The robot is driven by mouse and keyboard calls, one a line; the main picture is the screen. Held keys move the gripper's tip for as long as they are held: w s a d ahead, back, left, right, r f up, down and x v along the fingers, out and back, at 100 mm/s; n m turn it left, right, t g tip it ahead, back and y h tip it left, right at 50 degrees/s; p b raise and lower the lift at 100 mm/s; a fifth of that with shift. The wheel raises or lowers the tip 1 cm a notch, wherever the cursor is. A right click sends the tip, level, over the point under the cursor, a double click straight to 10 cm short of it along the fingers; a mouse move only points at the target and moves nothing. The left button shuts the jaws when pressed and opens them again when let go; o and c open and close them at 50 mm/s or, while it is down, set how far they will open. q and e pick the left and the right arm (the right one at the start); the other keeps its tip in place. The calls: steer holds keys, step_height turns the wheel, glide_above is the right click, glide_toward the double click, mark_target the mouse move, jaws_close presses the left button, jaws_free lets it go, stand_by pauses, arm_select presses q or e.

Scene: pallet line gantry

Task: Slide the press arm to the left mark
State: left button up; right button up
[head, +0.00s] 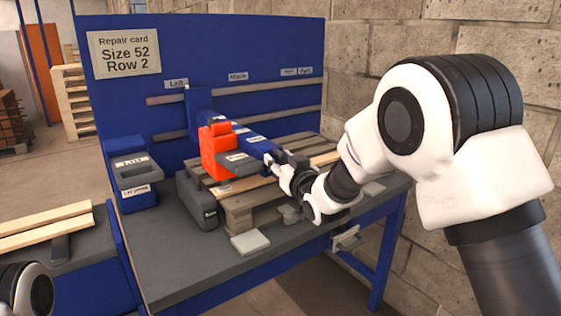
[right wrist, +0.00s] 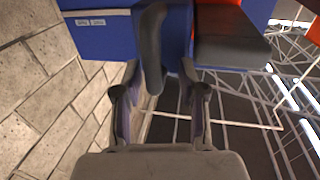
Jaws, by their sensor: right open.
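The press arm (head: 255,143) is a blue beam reaching forward from a carriage on two rails of the blue back panel. An orange press head (head: 212,155) sits on it. The carriage is close to the left mark (head: 176,84), slightly right of its label. My right gripper (head: 275,165) is at the arm's front end. In the right wrist view, a dark handle (right wrist: 153,45) reaches down between the open fingers (right wrist: 158,80), with gaps visible on both sides. The handle is hard to make out in the head view. My left gripper is out of view.
A wooden pallet (head: 240,205) lies on the grey bench under the arm. Loose pieces (head: 250,242) lie in front. A brick wall (head: 345,60) rises at right.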

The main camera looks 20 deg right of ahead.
steer(key=shift+s+d+f, duration=0.1)
steer(key=shift+s, duration=0.05)
steer(key=s+d, duration=0.1)
steer(key=s, duration=1)
steer(key=shift+s+d, duration=0.25)
steer(key=shift+d, duration=0.1)
